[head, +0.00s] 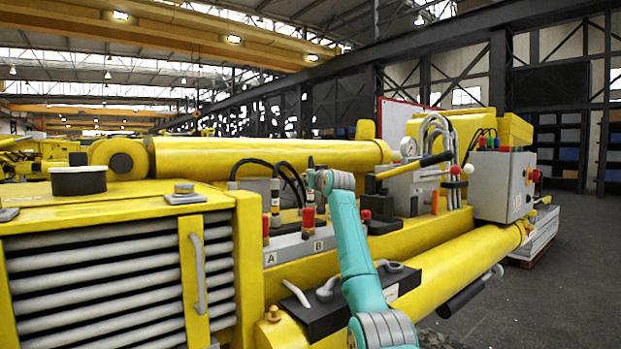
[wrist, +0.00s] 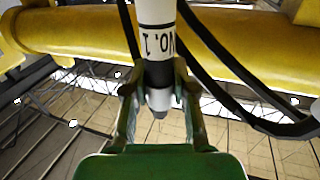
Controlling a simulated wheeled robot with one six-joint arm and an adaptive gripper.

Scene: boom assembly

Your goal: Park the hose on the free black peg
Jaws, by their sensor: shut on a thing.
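In the wrist view my gripper (wrist: 157,95) is shut on a hose end (wrist: 157,45). The hose end has a white sleeve with dark print that reads "NO. 1" upside down, a dark section and a metal tip beyond the fingers. In the head view my gripper (head: 317,182) is near the black hoses, above the grey block (head: 300,247) marked A and B; my arm partly hides it. Two labelled hose ends (head: 275,200) stand over the block beside red fittings (head: 308,218). I cannot clearly make out a free black peg.
A thick yellow cylinder (head: 270,157) runs behind the hoses, and another yellow tube (head: 450,262) runs in front. A grey control box (head: 500,185) and a pressure gauge (head: 408,147) are to the right. A louvred yellow housing (head: 110,285) fills the left. Open floor (head: 570,290) lies at the right.

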